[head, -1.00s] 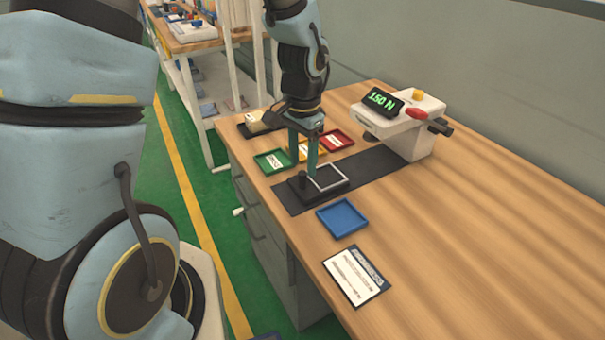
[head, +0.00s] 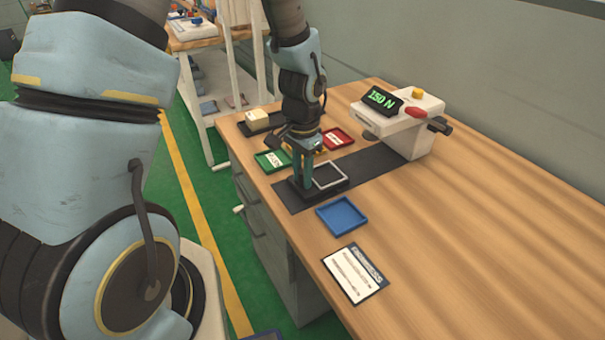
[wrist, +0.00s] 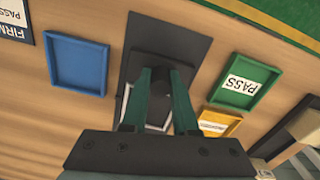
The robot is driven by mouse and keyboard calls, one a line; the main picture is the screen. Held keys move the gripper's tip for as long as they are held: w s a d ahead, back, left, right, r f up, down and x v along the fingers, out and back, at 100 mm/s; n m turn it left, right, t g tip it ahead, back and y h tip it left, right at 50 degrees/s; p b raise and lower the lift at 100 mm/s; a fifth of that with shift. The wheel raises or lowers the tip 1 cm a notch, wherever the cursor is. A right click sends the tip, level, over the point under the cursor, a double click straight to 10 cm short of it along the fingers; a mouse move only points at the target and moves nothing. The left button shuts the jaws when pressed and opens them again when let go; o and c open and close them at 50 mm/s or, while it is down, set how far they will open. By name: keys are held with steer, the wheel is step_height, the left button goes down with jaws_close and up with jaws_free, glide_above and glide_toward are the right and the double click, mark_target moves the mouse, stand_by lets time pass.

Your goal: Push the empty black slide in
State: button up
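The black slide (head: 337,187) sits on the dark track on the table, at the end far from the press. Its white-edged square nest (head: 328,175) looks empty. My gripper (head: 303,184) is down at the slide's near-left end, its two green fingers on either side of the upright black knob. The fingers partly hide the knob and the nest.
The white press (head: 405,130) with a "150 N" display stands at the track's far end. A blue tray (head: 342,216) lies right of the track; green (head: 271,161), yellow and red (head: 338,138) trays lie left. The track (head: 375,163) between slide and press is clear.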

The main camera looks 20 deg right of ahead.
jaws_close()
stand_by(0.9)
